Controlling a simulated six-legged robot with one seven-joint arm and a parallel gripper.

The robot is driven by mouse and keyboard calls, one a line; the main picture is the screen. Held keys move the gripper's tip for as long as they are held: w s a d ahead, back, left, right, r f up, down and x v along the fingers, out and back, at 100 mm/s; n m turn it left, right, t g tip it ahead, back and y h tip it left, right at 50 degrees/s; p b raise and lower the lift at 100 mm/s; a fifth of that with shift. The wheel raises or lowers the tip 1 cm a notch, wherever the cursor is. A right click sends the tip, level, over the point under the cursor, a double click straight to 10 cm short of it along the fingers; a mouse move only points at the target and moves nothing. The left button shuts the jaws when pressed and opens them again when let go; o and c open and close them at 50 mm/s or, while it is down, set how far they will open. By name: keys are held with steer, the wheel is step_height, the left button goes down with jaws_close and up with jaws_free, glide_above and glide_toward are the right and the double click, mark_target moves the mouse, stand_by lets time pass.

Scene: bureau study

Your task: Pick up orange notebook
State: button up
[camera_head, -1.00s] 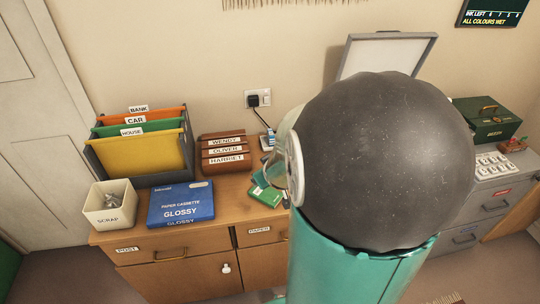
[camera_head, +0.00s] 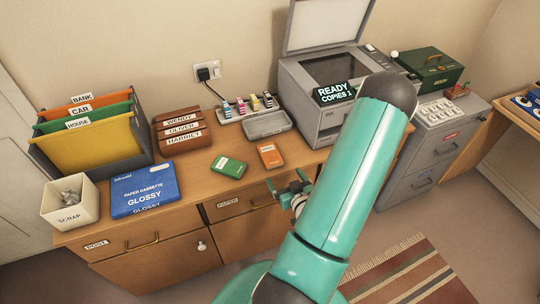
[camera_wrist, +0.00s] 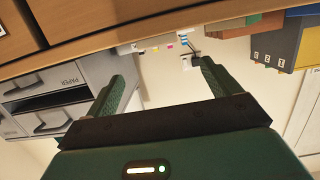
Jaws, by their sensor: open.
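The orange notebook (camera_head: 270,155) lies flat on the wooden desk top in the head view, near the front edge. A green notebook (camera_head: 228,166) lies just left of it, apart from it. My gripper (camera_head: 292,187) is in front of the desk's front edge, below and a little right of the orange notebook, and apart from it. In the wrist view my gripper (camera_wrist: 160,85) shows two spread fingers with nothing between them. The orange notebook cannot be made out in the wrist view.
A grey tray (camera_head: 268,124) and a printer (camera_head: 325,90) with raised lid stand behind and right of the notebooks. Desk around the notebooks is clear.

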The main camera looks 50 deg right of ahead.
mark_target(268, 151)
steer(key=x, duration=1.3)
steer(key=shift+w+d+f, duration=0.1)
steer(key=shift+d+f, duration=0.05)
steer(key=shift+d, duration=0.1)
steer(key=c, duration=1.1)
